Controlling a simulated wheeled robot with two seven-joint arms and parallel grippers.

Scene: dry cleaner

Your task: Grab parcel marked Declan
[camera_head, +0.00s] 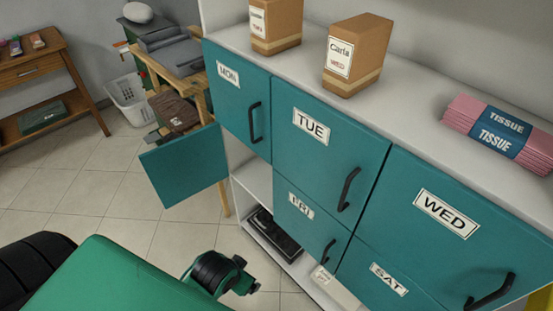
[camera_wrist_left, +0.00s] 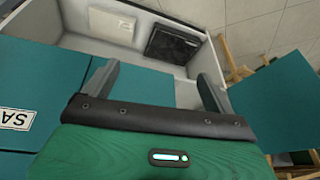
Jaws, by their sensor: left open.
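No label reading Declan is legible. A brown parcel marked Carla (camera_head: 357,55) stands on the cabinet top, beside another brown parcel (camera_head: 275,25) whose label is too small to read. Inside the open lower compartment lie a dark flat case (camera_head: 275,232) and a pale item with a small label (camera_head: 335,287). My right gripper is out of view.
A teal door (camera_head: 185,165) swings out on the compartment's left. Shut MON (camera_head: 230,100), TUE (camera_head: 325,150), FRI (camera_head: 300,220), SAT (camera_head: 385,285) and WED (camera_head: 450,235) doors have black handles. Pink tissue packs (camera_head: 500,130) lie on top.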

